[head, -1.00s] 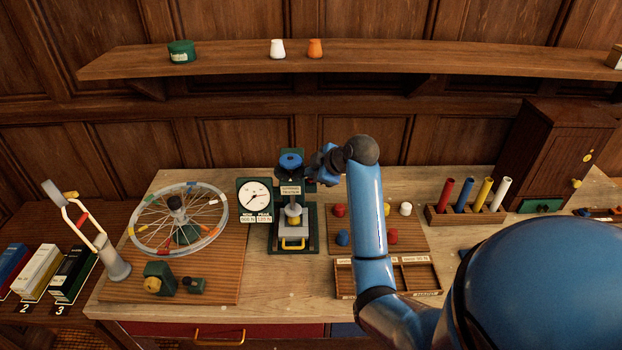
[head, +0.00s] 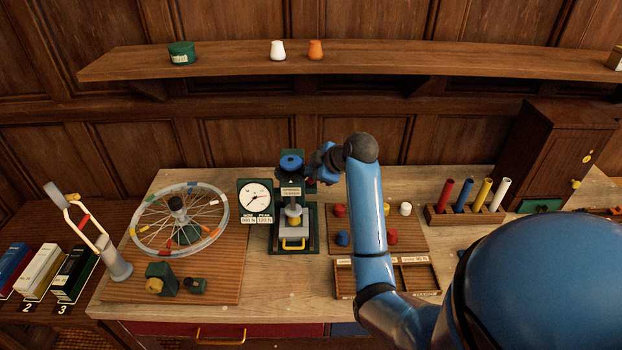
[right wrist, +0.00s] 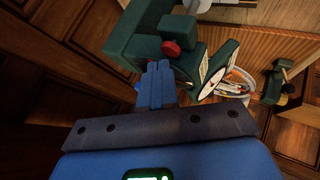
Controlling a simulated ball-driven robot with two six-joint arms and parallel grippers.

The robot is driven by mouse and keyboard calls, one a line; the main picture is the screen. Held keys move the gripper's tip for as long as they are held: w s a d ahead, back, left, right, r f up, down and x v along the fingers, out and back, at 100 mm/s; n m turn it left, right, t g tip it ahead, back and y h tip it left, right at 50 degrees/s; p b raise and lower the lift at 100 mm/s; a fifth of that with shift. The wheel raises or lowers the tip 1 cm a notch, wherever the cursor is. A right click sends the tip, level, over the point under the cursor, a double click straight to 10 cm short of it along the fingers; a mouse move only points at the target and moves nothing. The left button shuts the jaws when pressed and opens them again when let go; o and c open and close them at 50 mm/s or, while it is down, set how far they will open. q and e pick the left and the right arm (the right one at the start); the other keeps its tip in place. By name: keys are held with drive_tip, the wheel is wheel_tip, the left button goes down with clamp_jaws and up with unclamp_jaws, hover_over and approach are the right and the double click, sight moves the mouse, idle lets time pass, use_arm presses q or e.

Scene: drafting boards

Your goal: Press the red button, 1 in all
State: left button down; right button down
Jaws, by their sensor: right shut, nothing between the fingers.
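The red button (right wrist: 171,48) sits on the side of a green press machine in the right wrist view. In that view my right gripper (right wrist: 160,66) is shut and empty, its blue fingertips close to the button. I cannot tell whether they touch it. In the head view my right gripper (head: 318,168) is at the right side of the press machine (head: 291,190), near its top. The button cannot be made out there. My left gripper is not in view.
A white dial gauge (head: 255,194) stands left of the press. A spoked wheel (head: 160,238) is further left on a wooden board. A tray (head: 418,270) and a rack of coloured tubes (head: 462,215) are on the right. A shelf (head: 380,61) runs above.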

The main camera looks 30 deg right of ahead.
drive_tip(key=shift+r+p, duration=1.75)
drive_tip(key=shift+r, duration=0.65)
